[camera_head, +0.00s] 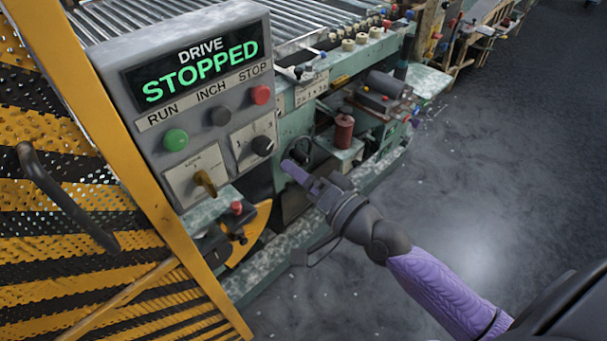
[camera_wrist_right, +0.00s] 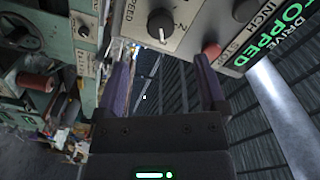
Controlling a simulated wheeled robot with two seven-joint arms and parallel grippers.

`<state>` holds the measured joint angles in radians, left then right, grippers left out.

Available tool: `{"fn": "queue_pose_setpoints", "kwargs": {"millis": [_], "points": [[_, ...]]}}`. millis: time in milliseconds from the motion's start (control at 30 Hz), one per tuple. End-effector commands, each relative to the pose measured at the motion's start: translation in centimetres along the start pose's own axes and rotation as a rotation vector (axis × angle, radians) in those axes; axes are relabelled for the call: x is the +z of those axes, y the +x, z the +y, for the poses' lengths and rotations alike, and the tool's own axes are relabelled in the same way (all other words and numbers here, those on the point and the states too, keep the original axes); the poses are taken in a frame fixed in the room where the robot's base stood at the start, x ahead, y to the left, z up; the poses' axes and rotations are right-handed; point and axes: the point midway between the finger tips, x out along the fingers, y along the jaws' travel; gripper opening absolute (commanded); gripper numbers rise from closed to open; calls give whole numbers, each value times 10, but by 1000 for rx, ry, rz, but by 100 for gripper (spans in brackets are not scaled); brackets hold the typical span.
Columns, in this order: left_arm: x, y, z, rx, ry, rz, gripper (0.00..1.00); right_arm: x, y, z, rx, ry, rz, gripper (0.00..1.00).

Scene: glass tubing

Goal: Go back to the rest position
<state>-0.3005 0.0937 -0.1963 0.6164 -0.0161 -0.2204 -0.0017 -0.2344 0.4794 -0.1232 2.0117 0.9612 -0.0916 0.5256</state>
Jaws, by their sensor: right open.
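My right gripper (camera_head: 296,171) is in front of the green machine, just right of and below the drive control box (camera_head: 104,62). Its purple fingers stand apart with nothing between them in the right wrist view (camera_wrist_right: 160,62). My right arm, in a purple sleeve, comes in from the lower right. My left gripper is not in view. The STOP button also shows close to the fingers in the wrist view (camera_wrist_right: 211,51).
Two rotary switches, one brass (camera_head: 205,182) and one black (camera_head: 262,145), sit under the buttons. A yellow-and-black perforated guard (camera_head: 60,150) with a dark handle (camera_head: 62,198) fills the left. A roller bed (camera_head: 290,22) runs behind the box. Grey floor (camera_head: 500,140) is open at right.

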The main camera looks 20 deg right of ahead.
Motion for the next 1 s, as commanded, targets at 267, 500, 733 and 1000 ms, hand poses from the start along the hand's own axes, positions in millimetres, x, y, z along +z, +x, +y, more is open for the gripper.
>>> {"fn": "queue_pose_setpoints", "kwargs": {"millis": [267,500,733,1000], "points": [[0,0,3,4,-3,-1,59,0,-10,0,-1,1,0,90],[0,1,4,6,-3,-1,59,0,-10,1,1,0,0,90],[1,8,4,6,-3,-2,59,50,-35,135,355,-219,-104,90],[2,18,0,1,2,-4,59,203,-199,305,849,-605,-729,90]]}}
